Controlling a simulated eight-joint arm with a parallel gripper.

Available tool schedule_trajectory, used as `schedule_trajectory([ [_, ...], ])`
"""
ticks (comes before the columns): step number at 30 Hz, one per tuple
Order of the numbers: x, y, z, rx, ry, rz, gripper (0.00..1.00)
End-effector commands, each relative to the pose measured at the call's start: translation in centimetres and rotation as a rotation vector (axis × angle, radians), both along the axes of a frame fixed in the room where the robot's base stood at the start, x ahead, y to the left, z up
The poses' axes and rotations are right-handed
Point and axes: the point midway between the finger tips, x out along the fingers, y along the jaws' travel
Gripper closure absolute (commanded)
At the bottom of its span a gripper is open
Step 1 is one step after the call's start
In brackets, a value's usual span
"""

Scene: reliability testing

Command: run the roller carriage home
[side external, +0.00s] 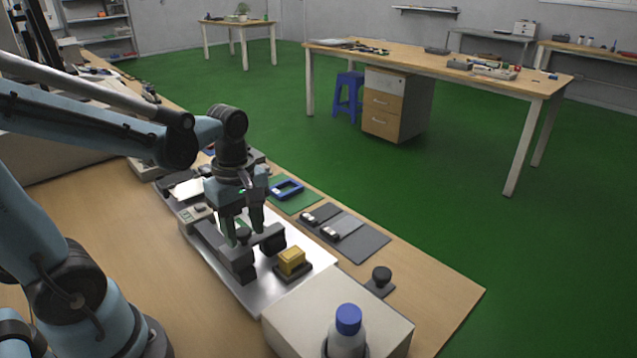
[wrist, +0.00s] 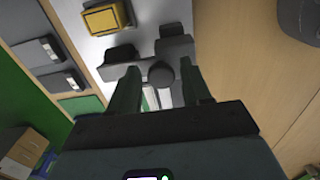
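The roller carriage (side external: 264,236) is a dark grey piece with a round knob, standing on a pale metal plate (side external: 252,294). In the wrist view the carriage (wrist: 175,47) spans the plate, and its round knob (wrist: 161,75) shows between my fingers. My gripper (side external: 243,236) points down over the carriage in the side view. In the wrist view my gripper (wrist: 160,88) is open, with a finger on each side of the knob and visible gaps. I cannot tell how far down the fingers reach beside the knob.
A yellow block (side external: 292,261) on a dark base stands at the plate's near end. A pale box (side external: 338,318) and a blue-capped bottle (side external: 347,333) are nearer the camera. A grey mat (side external: 362,243) with small parts and a black knob (side external: 381,276) lie right.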

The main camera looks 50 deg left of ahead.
Motion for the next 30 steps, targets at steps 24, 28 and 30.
schedule_trajectory([
  [24,0.0,0.1,4.5,0.005,0.001,0.002,0.51],
  [28,0.0,0.1,5.0,0.005,0.001,0.002,0.51],
  [30,0.0,0.1,5.0,0.005,0.001,0.002,0.51],
])
